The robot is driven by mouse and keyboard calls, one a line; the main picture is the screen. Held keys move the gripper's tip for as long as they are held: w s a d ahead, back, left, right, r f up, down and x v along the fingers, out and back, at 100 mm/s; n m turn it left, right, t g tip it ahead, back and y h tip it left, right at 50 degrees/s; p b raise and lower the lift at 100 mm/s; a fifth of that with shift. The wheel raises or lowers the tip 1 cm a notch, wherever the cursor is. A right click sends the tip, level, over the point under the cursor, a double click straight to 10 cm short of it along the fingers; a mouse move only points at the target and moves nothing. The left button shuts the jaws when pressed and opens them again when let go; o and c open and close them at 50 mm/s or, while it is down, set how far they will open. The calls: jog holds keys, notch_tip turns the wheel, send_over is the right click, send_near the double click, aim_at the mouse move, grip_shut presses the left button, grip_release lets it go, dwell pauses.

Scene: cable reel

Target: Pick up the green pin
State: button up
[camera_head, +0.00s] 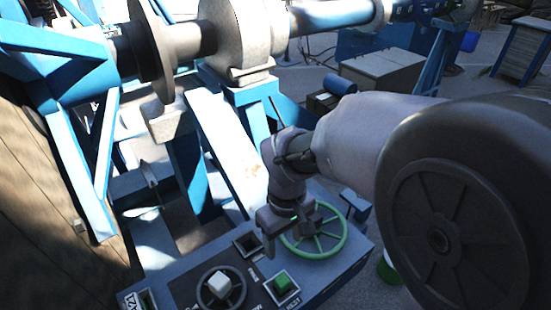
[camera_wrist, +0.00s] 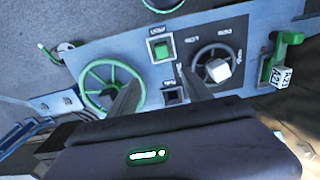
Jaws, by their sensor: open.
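A green pin-like part (camera_wrist: 285,45) with a bent top stands at the right end of the control panel in the wrist view, beside a white tag with dark print. In the head view, a white printed tag and a bit of green (camera_head: 146,299) show at the panel's lower left, cut by the frame edge. My gripper (camera_head: 285,220) is open and empty, pointing down over the panel near the green handwheel. In the wrist view, its fingers (camera_wrist: 158,92) are apart, between the handwheel and the black dial, well left of the green part. Their height above the panel is unclear.
The blue-grey panel (camera_head: 330,275) carries a green spoked handwheel (camera_head: 314,232), a green square button (camera_head: 282,283) and a black dial with a white knob (camera_head: 219,285). A large blue reel stand (camera_head: 187,172) rises behind. Pale boxes (camera_head: 382,72) stand at the back right.

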aim_at(282, 280)
jog(key=f+b, duration=0.1)
jog(key=f, duration=0.5)
jog(key=f+b, duration=0.1)
jog(key=f, duration=0.5)
jog(key=s+f+b, duration=0.1)
jog(key=f, duration=0.5)
jog(key=shift+a, duration=0.15)
jog(key=shift+r, duration=0.15)
grip_shut()
